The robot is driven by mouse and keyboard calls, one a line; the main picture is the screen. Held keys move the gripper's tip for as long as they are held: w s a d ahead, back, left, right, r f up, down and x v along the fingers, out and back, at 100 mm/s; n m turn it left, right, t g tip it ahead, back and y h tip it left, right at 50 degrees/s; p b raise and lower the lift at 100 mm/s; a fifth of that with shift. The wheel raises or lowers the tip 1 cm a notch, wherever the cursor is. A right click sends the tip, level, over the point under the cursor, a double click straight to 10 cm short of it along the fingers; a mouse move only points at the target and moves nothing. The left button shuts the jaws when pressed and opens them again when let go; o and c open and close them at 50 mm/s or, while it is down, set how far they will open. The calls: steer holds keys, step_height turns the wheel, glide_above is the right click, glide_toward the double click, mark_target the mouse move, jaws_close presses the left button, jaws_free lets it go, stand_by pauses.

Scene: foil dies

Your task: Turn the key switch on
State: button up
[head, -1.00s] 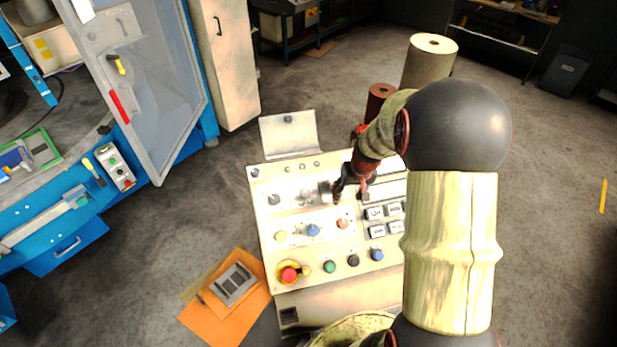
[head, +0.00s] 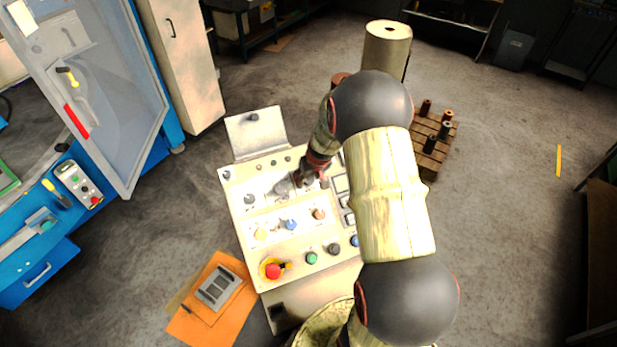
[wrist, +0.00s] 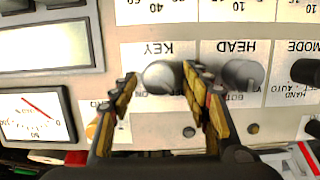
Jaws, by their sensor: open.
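The key switch (wrist: 160,76) is a rounded grey knob under an upside-down KEY label on the pale control panel (wrist: 290,95). In the wrist view it lies between the two fingers of my gripper (wrist: 160,82), which are apart. The left finger has a clear gap to the knob; the right finger is close to it, and I cannot tell whether they touch. In the head view my gripper (head: 308,182) is over the upper part of the panel (head: 240,212) and hides most of the key switch.
The HEAD knob (wrist: 241,73) is just right of the right finger. A gauge (wrist: 35,118) and a screen (wrist: 45,46) are at left. In the head view, a red emergency button (head: 273,271) and coloured buttons are lower on the panel. A raised flap (head: 256,132) stands behind it.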

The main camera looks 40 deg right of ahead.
steer(key=shift+s+d, duration=0.1)
steer(key=shift+c, duration=1.3)
steer(key=c, duration=0.8)
steer(key=shift+c, duration=0.4)
